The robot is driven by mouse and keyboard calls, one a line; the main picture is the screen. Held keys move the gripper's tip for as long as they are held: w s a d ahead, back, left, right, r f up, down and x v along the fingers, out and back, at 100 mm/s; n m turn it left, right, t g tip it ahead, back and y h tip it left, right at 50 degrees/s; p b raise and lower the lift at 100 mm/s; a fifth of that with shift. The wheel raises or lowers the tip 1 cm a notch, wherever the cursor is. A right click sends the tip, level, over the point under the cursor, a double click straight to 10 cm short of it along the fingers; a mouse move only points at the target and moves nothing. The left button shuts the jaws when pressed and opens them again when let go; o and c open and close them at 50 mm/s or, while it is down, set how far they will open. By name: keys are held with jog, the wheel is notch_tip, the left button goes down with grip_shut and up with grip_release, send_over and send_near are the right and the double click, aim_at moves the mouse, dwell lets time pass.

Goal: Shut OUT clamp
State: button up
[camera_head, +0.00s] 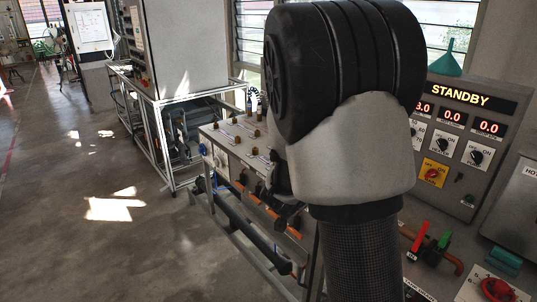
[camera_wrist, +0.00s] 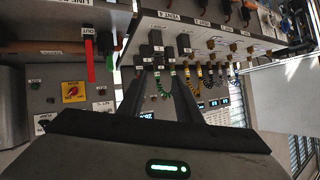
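In the wrist view, a label reading OUT (camera_wrist: 73,31) appears upside down beside a red lever (camera_wrist: 90,60), which I take to be the OUT clamp. A green lever (camera_wrist: 109,48) is next to it. In the head view, the red lever (camera_head: 419,236) and green lever (camera_head: 443,241) stand raised side by side over the piping at the right. My gripper (camera_wrist: 169,42) has two dark fingers with a gap between them, and nothing shows held. It is to the right of both levers in the wrist view, apart from them. My arm mostly hides it in the head view.
The grey control panel (camera_head: 457,87) reads STANDBY and carries several knobs. A green funnel (camera_head: 446,60) sits on top. A bench with several brass fittings (camera_head: 232,137) lies left of my arm. Coloured coiled cables (camera_wrist: 188,78) show around my fingers. The floor at left is clear.

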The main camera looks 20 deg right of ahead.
jog(key=s+d+f+m+g+h+b, duration=0.1)
jog(key=s+d+f+g+h, duration=0.15)
jog(key=d+h, duration=0.2)
jog(key=s+d+f+m+g+h, duration=0.1)
jog(key=s+d+f+h, duration=0.2)
jog(key=d, duration=0.3)
jog(key=shift+b+x, duration=1.65)
jog(key=shift+x, duration=3.35)
jog(key=shift+s+m, duration=0.2)
jog(key=shift+m, duration=0.1)
grip_shut()
